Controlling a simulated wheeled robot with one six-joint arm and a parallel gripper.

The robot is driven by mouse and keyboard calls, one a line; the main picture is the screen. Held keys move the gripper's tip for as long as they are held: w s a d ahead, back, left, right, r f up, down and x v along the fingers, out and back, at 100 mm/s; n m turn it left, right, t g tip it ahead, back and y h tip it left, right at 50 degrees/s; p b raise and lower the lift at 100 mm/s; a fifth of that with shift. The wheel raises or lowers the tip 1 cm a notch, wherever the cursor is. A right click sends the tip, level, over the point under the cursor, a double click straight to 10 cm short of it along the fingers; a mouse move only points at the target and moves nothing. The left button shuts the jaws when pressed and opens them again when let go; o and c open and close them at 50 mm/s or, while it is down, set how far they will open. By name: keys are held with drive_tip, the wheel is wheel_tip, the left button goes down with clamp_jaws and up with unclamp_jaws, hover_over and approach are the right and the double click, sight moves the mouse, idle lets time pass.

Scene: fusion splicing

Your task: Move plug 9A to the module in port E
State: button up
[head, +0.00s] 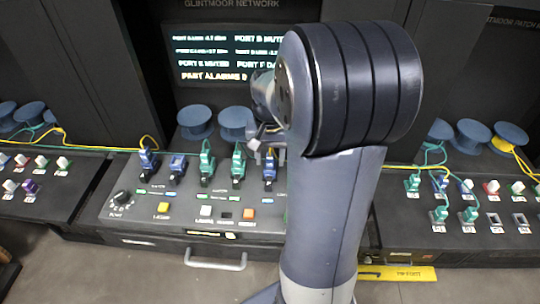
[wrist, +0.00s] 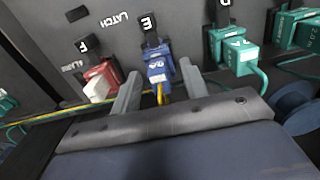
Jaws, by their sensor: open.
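A blue plug (wrist: 158,70) with a small white label that seems to read 9A sits at the black module (wrist: 150,41) of port E. A yellow cable comes from its rear. In the head view this blue plug (head: 270,170) is at the right end of the visible row, beside my arm. My gripper (wrist: 160,88) is open, with one grey finger on each side of the plug's rear. I cannot tell whether either finger touches it. In the head view my gripper (head: 266,142) is just behind the plug, partly hidden by my arm.
A red plug (wrist: 101,75) with a white end sits at port F, close to the left finger. A green plug (wrist: 238,56) sits at port D on the right. Blue spools (head: 195,121) stand behind the console. My arm hides the console's right end.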

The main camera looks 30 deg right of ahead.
wheel_tip(320, 180, up, 11)
idle(0.5)
